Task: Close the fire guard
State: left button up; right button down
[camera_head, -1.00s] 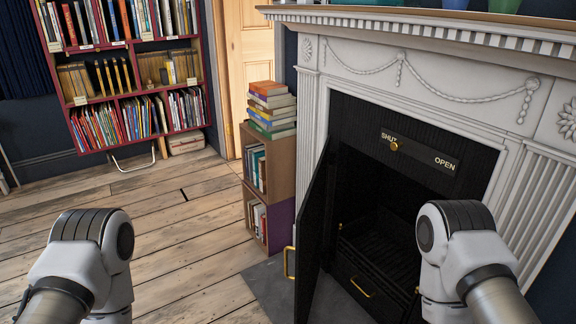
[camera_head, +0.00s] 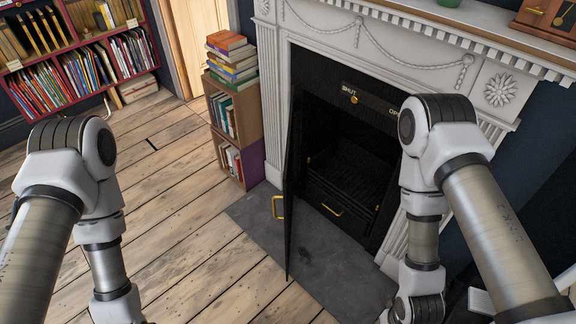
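The fire guard (camera_head: 291,190) is a dark hinged panel on the left side of the fireplace opening. It stands swung open, out over the hearth, with a brass handle (camera_head: 278,207) on its face. The dark firebox (camera_head: 345,165) is exposed behind it, with a brass-handled drawer (camera_head: 332,210) low inside. A brass knob (camera_head: 354,99) sits by the SHUT label above the opening. My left arm comes in at the left and my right arm in front of the fireplace's right side. Both grippers are below the picture edge and out of view.
A white mantelpiece (camera_head: 412,60) surrounds the opening. A grey stone hearth (camera_head: 310,262) lies in front. Wooden cubes of books (camera_head: 235,120) with a book stack (camera_head: 231,60) on top stand to the left. A bookcase (camera_head: 75,50) is at the back left. The wooden floor (camera_head: 185,190) between is clear.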

aim_at(285, 191)
jog(key=j+z, duration=0.25)
jog(key=j, duration=0.2)
jog(key=k+j+z, duration=0.25)
jog(key=j, duration=0.2)
jog(key=j+z, duration=0.2)
jog(key=j, duration=0.25)
jog(key=k, duration=1)
jog(key=i+j+u, duration=0.3)
jog(key=i, duration=0.35)
jog(key=i+u, duration=0.35)
jog(key=i, duration=0.3)
